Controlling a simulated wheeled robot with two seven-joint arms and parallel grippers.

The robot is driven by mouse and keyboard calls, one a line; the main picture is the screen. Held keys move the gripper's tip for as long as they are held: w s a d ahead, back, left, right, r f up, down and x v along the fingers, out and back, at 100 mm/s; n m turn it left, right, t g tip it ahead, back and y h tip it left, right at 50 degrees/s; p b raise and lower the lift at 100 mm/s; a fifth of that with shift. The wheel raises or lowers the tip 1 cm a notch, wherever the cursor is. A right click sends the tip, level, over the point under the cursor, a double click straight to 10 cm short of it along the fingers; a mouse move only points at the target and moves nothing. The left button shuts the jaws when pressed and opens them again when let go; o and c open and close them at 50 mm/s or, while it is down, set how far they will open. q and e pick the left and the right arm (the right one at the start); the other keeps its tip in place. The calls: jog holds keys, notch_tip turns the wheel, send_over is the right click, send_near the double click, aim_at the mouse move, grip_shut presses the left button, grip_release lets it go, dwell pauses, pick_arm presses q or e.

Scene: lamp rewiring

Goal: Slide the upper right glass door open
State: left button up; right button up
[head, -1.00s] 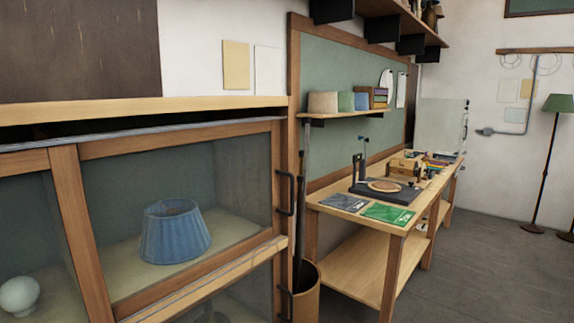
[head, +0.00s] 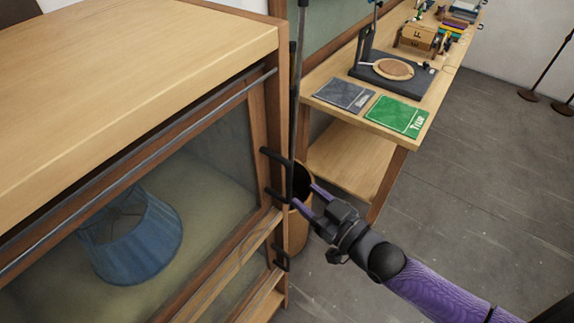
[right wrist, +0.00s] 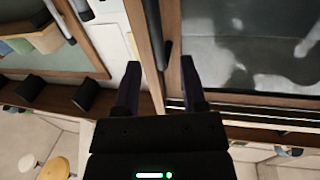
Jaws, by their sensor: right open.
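The upper right glass door (head: 215,150) has a wooden frame and clear glass, and it looks closed. Its black bar handle (head: 276,172) is on the right stile. A blue lampshade (head: 135,240) shows behind the glass. My right gripper (head: 305,194) is open and empty, its purple fingers just right of the handle's lower end. In the right wrist view, the open fingers (right wrist: 160,85) have the door's wooden edge and a dark bar, seemingly the handle, between them in the picture. I cannot tell whether they touch it. My left gripper is not in view.
A lower handle (head: 281,257) is below on the cabinet. A workbench (head: 340,165) with green and grey booklets stands to the right. The floor (head: 440,210) in front is clear.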

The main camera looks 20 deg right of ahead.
aim_at(291, 182)
jog(key=x, duration=0.6)
jog(key=shift+w, duration=0.15)
jog(key=shift+d, duration=0.1)
grip_shut()
dwell(1.0)
